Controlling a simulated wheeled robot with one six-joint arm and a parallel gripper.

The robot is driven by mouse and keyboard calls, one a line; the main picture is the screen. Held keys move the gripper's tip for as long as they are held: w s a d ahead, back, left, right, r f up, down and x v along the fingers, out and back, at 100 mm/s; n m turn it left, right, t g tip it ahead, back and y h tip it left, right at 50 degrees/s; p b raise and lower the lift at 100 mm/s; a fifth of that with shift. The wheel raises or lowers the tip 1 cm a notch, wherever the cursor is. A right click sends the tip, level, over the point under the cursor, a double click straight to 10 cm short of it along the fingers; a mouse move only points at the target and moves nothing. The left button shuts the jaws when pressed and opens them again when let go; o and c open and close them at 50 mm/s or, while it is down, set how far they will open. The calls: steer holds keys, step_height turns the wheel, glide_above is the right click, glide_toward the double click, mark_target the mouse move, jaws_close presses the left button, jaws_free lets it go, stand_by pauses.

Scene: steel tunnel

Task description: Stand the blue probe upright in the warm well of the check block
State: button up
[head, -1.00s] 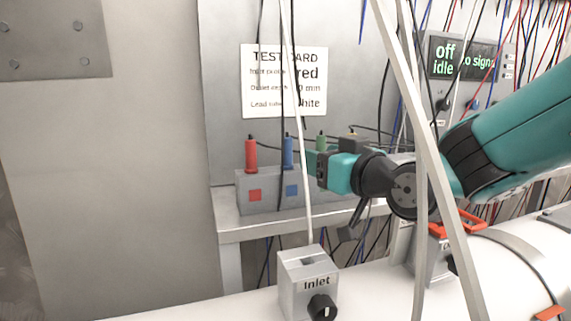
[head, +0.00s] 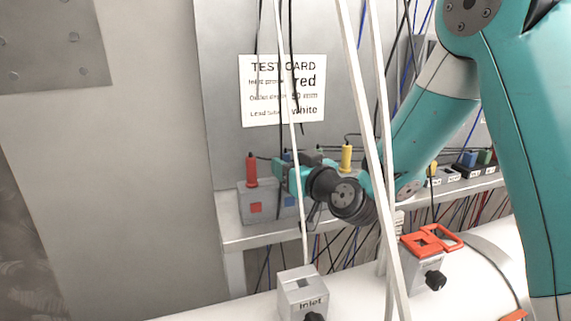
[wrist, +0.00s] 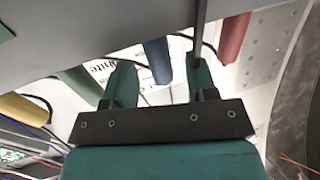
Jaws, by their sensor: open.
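The blue probe (wrist: 157,60) stands in a grey rack and shows between the two fingers of my gripper (wrist: 161,78) in the wrist view. The fingers are apart, and I see no clear contact with the probe. In the head view my gripper (head: 283,172) is in front of the rack (head: 228,207) and hides most of the blue probe (head: 287,156). On the shelf at the right is a group of small labelled blocks (head: 447,177); their labels are too small to read, so I cannot tell whether the check block is there.
A red probe (head: 251,170) and a yellow probe (head: 346,158) stand either side; a green probe (wrist: 78,82) shows in the wrist view. Pale cables (head: 362,110) hang before the arm. The Inlet box (head: 302,293) and an orange-topped box (head: 425,265) stand in front.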

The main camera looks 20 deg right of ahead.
steer(key=shift+w+a+r+p, duration=0.15)
steer(key=shift+w+r+p, duration=0.1)
steer(key=shift+w+p, duration=0.3)
steer(key=shift+w+a+f, duration=0.15)
steer(key=shift+w+f, duration=0.1)
steer(key=shift+w, duration=0.3)
jaws_close()
steer(key=shift+r, duration=0.1)
